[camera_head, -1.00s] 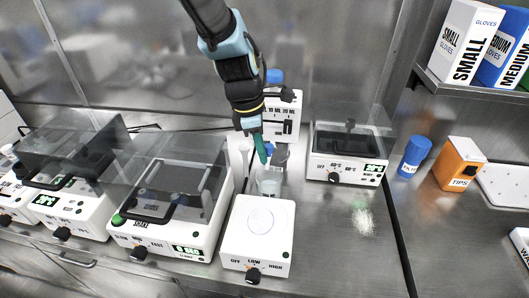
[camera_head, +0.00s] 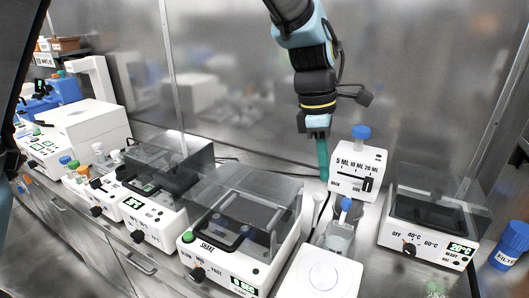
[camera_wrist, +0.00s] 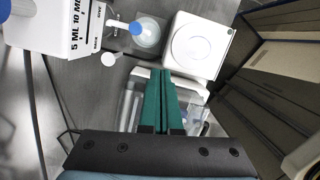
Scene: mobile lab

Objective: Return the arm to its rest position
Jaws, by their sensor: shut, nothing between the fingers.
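My gripper (camera_head: 322,172) hangs from my raised arm near the back wall, pointing down, left of the dispenser. Its green fingers show in the wrist view (camera_wrist: 162,82), pressed together with nothing between them. The dispenser (camera_head: 350,168), a white box with a blue cap and volume labels, stands close to its right. A clear bottle with a blue cap (camera_head: 342,228) stands below and right of the fingertips, apart from them. The wrist view shows the bottle (camera_wrist: 146,32) beyond the fingertips, beside a white square device (camera_wrist: 197,45).
A shaker with a clear lid (camera_head: 241,232) stands left of the bottle. The white device (camera_head: 320,275) is in front of it. A heater (camera_head: 430,226) and a blue filter jar (camera_head: 508,244) stand at right. Several more machines line the bench at left.

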